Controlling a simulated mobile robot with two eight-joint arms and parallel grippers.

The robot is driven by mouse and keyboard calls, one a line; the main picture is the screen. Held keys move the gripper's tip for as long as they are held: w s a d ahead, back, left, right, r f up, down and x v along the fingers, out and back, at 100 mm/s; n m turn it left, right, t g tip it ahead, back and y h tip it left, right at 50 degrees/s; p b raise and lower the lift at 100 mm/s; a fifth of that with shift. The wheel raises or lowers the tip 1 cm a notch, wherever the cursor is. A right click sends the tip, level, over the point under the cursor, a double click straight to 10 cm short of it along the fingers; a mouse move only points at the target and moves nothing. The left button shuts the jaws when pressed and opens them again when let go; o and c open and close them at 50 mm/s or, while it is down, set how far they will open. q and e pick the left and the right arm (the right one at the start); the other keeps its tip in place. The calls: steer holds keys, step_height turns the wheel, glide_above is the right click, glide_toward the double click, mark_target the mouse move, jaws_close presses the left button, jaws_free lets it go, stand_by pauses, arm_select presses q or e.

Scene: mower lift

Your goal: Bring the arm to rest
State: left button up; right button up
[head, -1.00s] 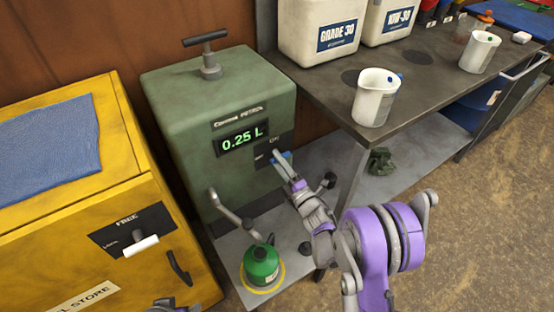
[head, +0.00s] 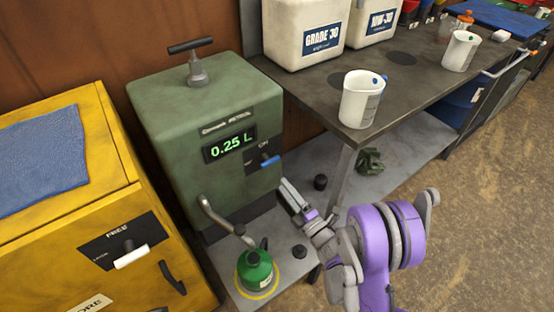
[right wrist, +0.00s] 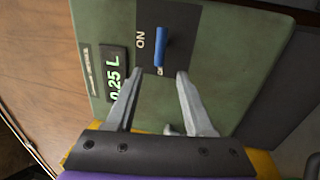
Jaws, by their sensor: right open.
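The green petrol pump (head: 170,117) stands at centre left, with its display (head: 229,143) reading 0.25 L. Its blue switch lever (head: 270,161) sticks out below the ON mark. A green can (head: 256,266) stands upright on the plate below the pump's spout. My right gripper (head: 287,187) is open and empty, below the lever and apart from it. In the right wrist view, the blue lever (right wrist: 161,46) lies just beyond the gap between the two spread fingertips (right wrist: 159,74). My left gripper is not in view.
A yellow cabinet (head: 50,236) with a blue cloth (head: 40,154) stands at left. At right, a dark bench (head: 436,69) holds a white jug (head: 361,100), another jug (head: 460,51) and oil containers (head: 304,38). Open floor (head: 490,200) lies at lower right.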

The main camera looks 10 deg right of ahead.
steer(key=s+d+r+m+g+h, duration=0.6)
steer(key=m+h, duration=0.4)
steer(key=m, duration=0.5)
steer(key=s+a+f+m+g+y, duration=0.1)
steer(key=s+f+m+g, duration=0.15)
steer(key=s, duration=0.55)
steer(key=s+a+f+m+g+y, duration=0.1)
steer(key=s+m+g, duration=0.2)
steer(key=s, duration=0.5)
steer(key=s+a+f+m+g, duration=0.2)
steer(key=s+g, duration=0.1)
steer(key=s, duration=0.4)
arm_select(q)
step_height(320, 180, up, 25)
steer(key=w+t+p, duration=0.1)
steer(key=p, duration=2)
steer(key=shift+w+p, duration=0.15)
steer(key=shift+p, duration=0.2)
arm_select(e)
step_height(320, 180, up, 25)
steer(key=w+t, duration=0.1)
steer(key=shift+d, duration=0.25)
